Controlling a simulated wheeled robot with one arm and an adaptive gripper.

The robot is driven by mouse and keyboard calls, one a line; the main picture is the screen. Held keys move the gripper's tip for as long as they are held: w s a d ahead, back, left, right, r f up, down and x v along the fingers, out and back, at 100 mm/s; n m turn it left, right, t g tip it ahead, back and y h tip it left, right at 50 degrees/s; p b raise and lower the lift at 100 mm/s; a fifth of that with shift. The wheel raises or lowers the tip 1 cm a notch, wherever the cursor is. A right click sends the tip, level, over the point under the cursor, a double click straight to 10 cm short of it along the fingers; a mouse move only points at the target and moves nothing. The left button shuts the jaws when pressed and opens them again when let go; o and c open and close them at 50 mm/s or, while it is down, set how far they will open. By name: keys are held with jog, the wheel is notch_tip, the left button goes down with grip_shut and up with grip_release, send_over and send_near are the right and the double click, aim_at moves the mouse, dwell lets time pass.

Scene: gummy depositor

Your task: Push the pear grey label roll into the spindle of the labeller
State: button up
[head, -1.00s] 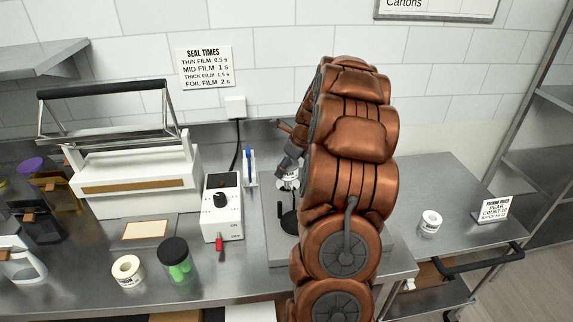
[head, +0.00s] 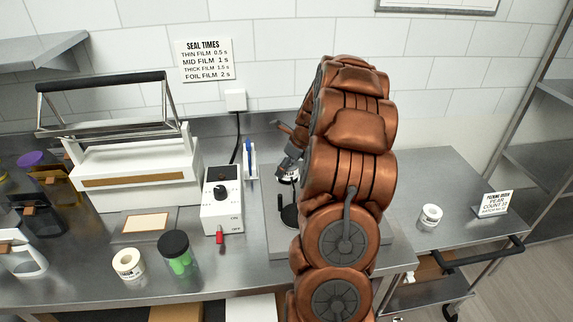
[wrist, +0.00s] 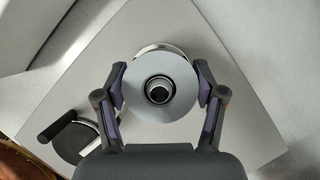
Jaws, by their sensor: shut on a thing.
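My gripper (wrist: 162,92) is shut on the pear grey label roll (wrist: 132,92), with a finger on either side of it in the wrist view. The roll is a pale grey ring with a dark round core; a ringed round part shows inside the core. In the head view my gripper and the roll (head: 288,177) are small and partly hidden by my arm. They are above the labeller (head: 288,216), a metal plate with black parts. The wrist view shows its plate (wrist: 235,120) and a round metal disc partly behind the roll. How far the spindle enters the core cannot be told.
A black-handled part (wrist: 72,138) stands left of the roll. A white control box (head: 222,205), a sealer (head: 135,175), a jar (head: 178,255) and another roll (head: 129,264) stand left on the bench. A further roll (head: 431,216) is on the right cart.

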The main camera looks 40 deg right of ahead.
jog(key=shift+f, duration=0.3)
jog(key=o, duration=1.8)
jog(key=shift+c, duration=0.2)
jog(key=v, duration=1.2)
